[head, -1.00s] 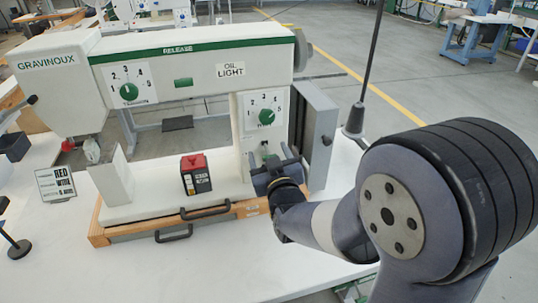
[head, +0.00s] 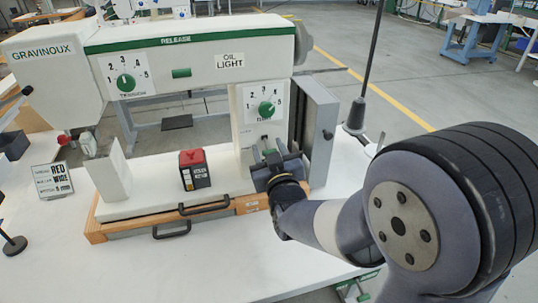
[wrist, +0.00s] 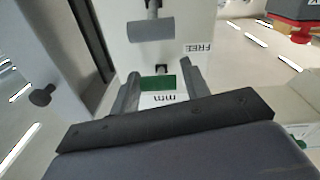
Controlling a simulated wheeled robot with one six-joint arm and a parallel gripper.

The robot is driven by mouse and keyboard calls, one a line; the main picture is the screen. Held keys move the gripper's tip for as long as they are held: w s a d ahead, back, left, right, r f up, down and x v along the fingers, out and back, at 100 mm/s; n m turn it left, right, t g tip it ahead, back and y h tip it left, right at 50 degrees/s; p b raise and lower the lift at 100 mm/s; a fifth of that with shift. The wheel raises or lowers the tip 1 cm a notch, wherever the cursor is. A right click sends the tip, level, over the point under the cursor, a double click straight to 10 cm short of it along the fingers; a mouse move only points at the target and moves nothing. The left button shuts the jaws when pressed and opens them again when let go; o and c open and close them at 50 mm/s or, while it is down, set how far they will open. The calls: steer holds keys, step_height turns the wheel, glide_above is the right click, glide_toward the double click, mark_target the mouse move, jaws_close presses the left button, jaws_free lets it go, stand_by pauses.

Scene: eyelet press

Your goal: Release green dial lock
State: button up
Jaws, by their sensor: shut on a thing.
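The white machine's upright column carries a green dial (head: 267,108) on a numbered plate. My gripper (head: 273,155) is at the column just below this dial. In the wrist view, its two fingers (wrist: 159,82) stand on either side of a small green piece (wrist: 158,83), and the gripper is shut on it. This seems to be the dial's lock. A grey cylindrical handle on a rod (wrist: 151,28) and an upside-down "FREE" label (wrist: 197,47) show beside it. My gripper hides part of the lock area in the head view.
A second green dial (head: 126,83) is on the machine's arm. A red-topped box (head: 194,170) stands on the base left of my gripper. A grey open door (head: 319,130) stands close to the right. A black pole (head: 369,60) rises beyond it.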

steer(key=shift+f+t+b, duration=0.3)
steer(key=shift+f+b, duration=0.1)
steer(key=shift+b, duration=0.55)
steer(key=shift+r, duration=0.25)
steer(key=o, duration=1)
steer(key=b+v, duration=0.1)
steer(key=v, duration=0.9)
steer(key=shift+s+f, duration=0.2)
steer(key=shift+s, duration=0.1)
steer(key=shift+w, duration=0.15)
